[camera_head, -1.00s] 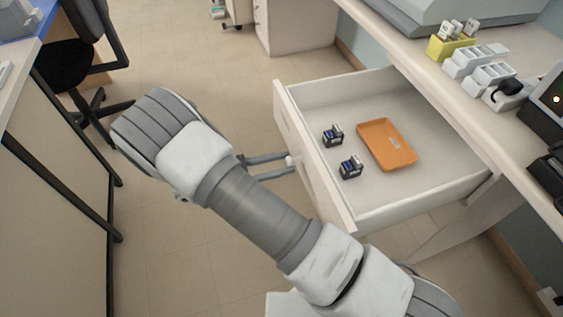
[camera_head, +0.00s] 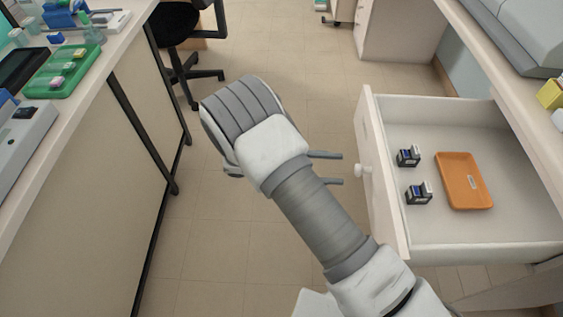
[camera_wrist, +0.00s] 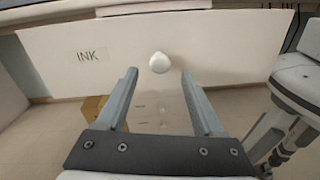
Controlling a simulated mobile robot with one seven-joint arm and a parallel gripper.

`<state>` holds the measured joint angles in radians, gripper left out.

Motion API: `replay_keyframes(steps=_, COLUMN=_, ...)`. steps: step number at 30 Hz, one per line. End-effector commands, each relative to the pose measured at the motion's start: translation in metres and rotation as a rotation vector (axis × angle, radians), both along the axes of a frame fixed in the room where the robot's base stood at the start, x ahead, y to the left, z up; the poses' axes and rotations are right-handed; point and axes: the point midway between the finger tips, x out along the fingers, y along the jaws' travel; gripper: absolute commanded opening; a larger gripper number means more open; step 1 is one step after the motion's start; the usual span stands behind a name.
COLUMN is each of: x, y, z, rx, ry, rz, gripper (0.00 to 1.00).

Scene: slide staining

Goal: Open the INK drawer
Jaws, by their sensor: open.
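The INK drawer (camera_head: 450,243) stands pulled out from under the right-hand counter in the head view. Inside it lie an orange tray (camera_head: 464,181) and two small dark ink bottles, one at the back (camera_head: 408,157) and one nearer (camera_head: 418,193). Its white round knob (camera_head: 363,169) is on the front panel. In the wrist view the panel (camera_wrist: 215,45) carries the label INK (camera_wrist: 88,56), and the knob (camera_wrist: 159,62) shows ahead of the fingertips. My gripper (camera_head: 336,168) is open and empty, with its fingers (camera_wrist: 160,75) pointing at the knob, apart from it.
A left counter (camera_head: 128,22) holds a green tray (camera_head: 62,70) and instruments. A black office chair (camera_head: 185,40) stands at the back left. The floor (camera_head: 225,250) between the counters is clear. A yellow holder (camera_head: 551,94) sits on the right counter.

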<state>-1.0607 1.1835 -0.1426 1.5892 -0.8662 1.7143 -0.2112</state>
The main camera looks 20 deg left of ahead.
Motion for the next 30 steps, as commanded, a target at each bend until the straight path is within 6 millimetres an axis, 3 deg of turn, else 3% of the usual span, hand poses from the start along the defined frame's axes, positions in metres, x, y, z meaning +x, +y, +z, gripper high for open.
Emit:
replay_keyframes(steps=6, x=-0.016, y=0.051, z=-0.001, rx=0.002, ry=0.001, rz=0.003, gripper=0.69)
replay_keyframes(steps=15, x=-0.033, y=0.104, z=-0.001, rx=0.002, ry=0.002, rz=0.001, gripper=0.69)
replay_keyframes(steps=21, x=-0.038, y=0.121, z=-0.001, rx=0.000, ry=0.001, rz=0.001, gripper=0.69)
replay_keyframes(steps=30, x=-0.040, y=0.125, z=-0.001, rx=0.000, ry=0.002, rz=0.000, gripper=0.69)
